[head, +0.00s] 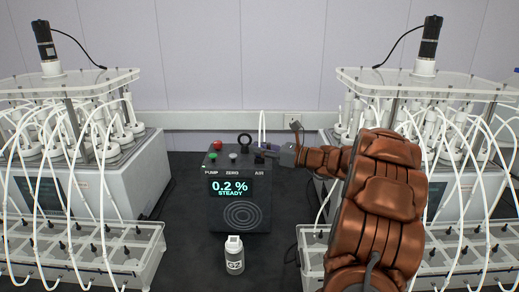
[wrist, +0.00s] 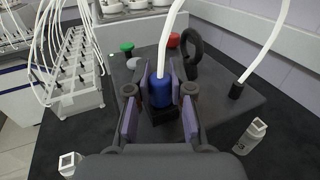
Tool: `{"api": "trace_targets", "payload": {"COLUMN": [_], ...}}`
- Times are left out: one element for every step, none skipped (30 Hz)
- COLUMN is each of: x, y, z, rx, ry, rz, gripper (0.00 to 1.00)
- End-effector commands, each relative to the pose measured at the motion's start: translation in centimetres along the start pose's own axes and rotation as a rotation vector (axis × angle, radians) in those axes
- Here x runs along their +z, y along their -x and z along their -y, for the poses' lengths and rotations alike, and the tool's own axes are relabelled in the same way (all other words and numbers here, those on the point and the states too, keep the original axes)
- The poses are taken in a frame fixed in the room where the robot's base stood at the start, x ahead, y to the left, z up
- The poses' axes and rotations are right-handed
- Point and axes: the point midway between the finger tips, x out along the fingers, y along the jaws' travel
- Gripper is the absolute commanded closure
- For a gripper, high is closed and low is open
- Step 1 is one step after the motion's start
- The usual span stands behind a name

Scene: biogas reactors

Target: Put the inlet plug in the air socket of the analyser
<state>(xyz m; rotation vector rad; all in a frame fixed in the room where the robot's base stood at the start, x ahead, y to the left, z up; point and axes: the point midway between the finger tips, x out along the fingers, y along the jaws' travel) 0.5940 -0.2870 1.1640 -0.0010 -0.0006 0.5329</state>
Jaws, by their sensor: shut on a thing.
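The dark analyser (head: 240,215) stands mid-table; its screen reads "0.2 % STEADY", with PUMP, ZERO and AIR labels above. My gripper (head: 272,152) is at its top right, above the AIR label. In the wrist view my gripper (wrist: 160,100) is shut on the blue inlet plug (wrist: 160,92), which carries a white tube (wrist: 170,35) upward. The plug is upright, directly over a black square block (wrist: 163,115) on the analyser top, probably the air socket. Its lower end meets the block in the picture; the fingers hide how deep it sits.
A black ring (wrist: 190,55), red button (wrist: 174,40) and green button (wrist: 127,48) are close by. A black fitting with a white tube (wrist: 236,91) stands on the analyser. A bottle (head: 234,257) stands in front. Tubed reactor racks (head: 85,255) flank both sides.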

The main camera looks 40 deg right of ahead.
Motion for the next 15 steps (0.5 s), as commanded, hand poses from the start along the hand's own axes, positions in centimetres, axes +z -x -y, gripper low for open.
{"api": "trace_targets", "payload": {"x": [-0.14,-0.21,-0.31,-0.26,-0.25,-0.25,-0.26,-0.26,-0.25,-0.25,-0.25,-0.25,-0.25,-0.25,-0.25], "y": [-0.02,-0.02,-0.03,-0.02,-0.01,-0.01,-0.01,-0.01,-0.01,-0.01,-0.01,-0.01,-0.01,-0.01,-0.01], "z": [-0.01,-0.01,-0.01,-0.01,-0.01,-0.01,-0.01,-0.01,-0.02,-0.02,-0.02,-0.02,-0.02,-0.02,-0.02], "rx": [0.000,0.000,0.000,0.000,0.000,0.000,0.000,0.000,0.000,0.000,0.000,0.000,0.000,0.000,0.000], "ry": [0.000,-0.001,0.000,0.000,0.000,0.000,0.000,0.000,0.000,0.000,0.000,0.000,0.000,0.000,0.000], "rz": [0.001,0.001,0.001,0.000,0.000,0.000,0.000,0.000,0.000,0.000,0.000,0.000,0.000,0.000,0.000], "gripper": [1.00,1.00,1.00,0.76,0.73,0.68,0.65,0.62,0.58,0.55,0.54,0.54,0.54,0.54,0.54]}}
